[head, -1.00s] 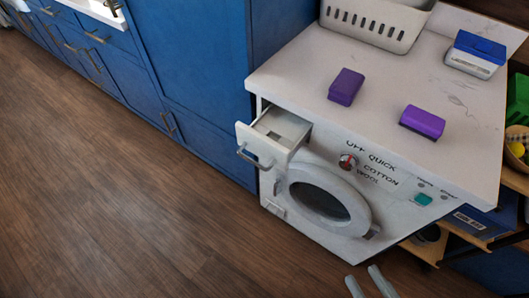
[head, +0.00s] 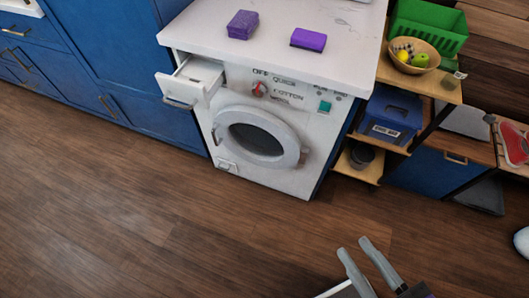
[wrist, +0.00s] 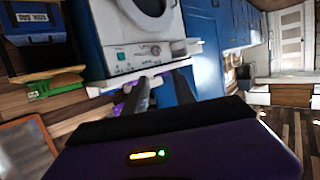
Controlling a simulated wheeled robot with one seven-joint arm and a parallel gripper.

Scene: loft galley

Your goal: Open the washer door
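The white washer (head: 315,135) stands against the blue cabinets, with its round door (head: 257,137) shut on the front. The detergent drawer (head: 192,82) at the upper left is pulled out. My gripper (head: 354,252) is in front of the washer and to its right, over the floor, its two grey fingers apart and nothing between them. In the wrist view, the fingers (wrist: 158,92) show, and the washer (wrist: 125,50) appears upside down with part of its door.
Purple sponges (head: 308,39) lie on the washer top. A shelf unit (head: 433,90) to the right holds a green basket (head: 428,27), a fruit bowl (head: 411,56) and a blue box (head: 390,118). The wooden floor (head: 180,230) in front is clear.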

